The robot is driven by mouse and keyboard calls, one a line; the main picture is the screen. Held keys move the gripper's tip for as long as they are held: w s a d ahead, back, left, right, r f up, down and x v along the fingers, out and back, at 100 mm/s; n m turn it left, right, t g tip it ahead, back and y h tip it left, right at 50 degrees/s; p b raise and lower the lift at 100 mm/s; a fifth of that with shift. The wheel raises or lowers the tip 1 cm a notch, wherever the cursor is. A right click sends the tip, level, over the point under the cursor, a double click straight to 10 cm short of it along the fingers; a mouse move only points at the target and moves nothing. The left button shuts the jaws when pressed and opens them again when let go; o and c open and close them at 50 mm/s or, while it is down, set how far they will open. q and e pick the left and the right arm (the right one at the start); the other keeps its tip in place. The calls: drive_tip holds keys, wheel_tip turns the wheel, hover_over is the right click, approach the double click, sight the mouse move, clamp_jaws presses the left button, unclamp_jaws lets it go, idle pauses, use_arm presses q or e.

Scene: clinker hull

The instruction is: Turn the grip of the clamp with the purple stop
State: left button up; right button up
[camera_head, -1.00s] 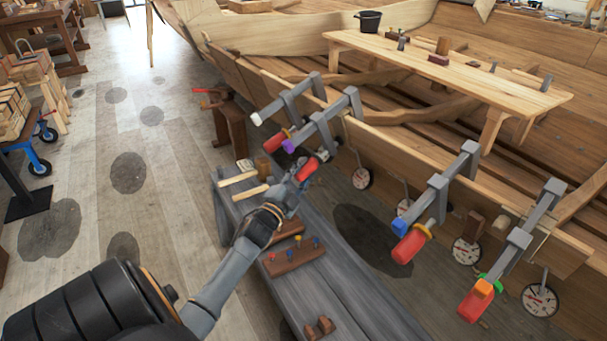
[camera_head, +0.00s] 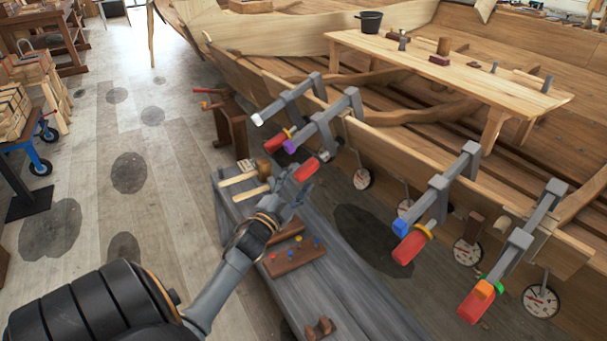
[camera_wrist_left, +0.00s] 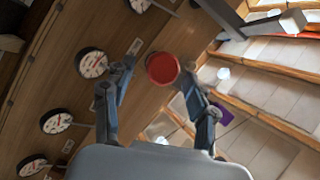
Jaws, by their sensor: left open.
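The clamp with the purple stop (camera_head: 290,146) hangs on the hull's plank edge, its grey bar (camera_head: 325,126) slanting down toward me. Its red grip (camera_head: 306,170) is below and right of the stop. My left gripper (camera_head: 297,181) is open just below that grip, in line with it. In the left wrist view the grip's round red end (camera_wrist_left: 162,68) shows between the spread fingertips, and the purple stop (camera_wrist_left: 225,114) is partly behind the right finger. I cannot tell whether the fingers reach around the grip. My right gripper is not in view.
A clamp with a white stop (camera_head: 257,120) is close on the left. Clamps with a blue stop (camera_head: 400,227) and an orange stop (camera_head: 485,289) are on the right. A grey bench (camera_head: 345,290) with mallets and a peg block (camera_head: 295,257) lies under my arm. Dials hang along the hull.

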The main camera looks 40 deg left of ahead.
use_arm(q)
drive_tip(key=v, duration=0.9)
drive_tip(key=shift+w, duration=0.15)
idle(0.4)
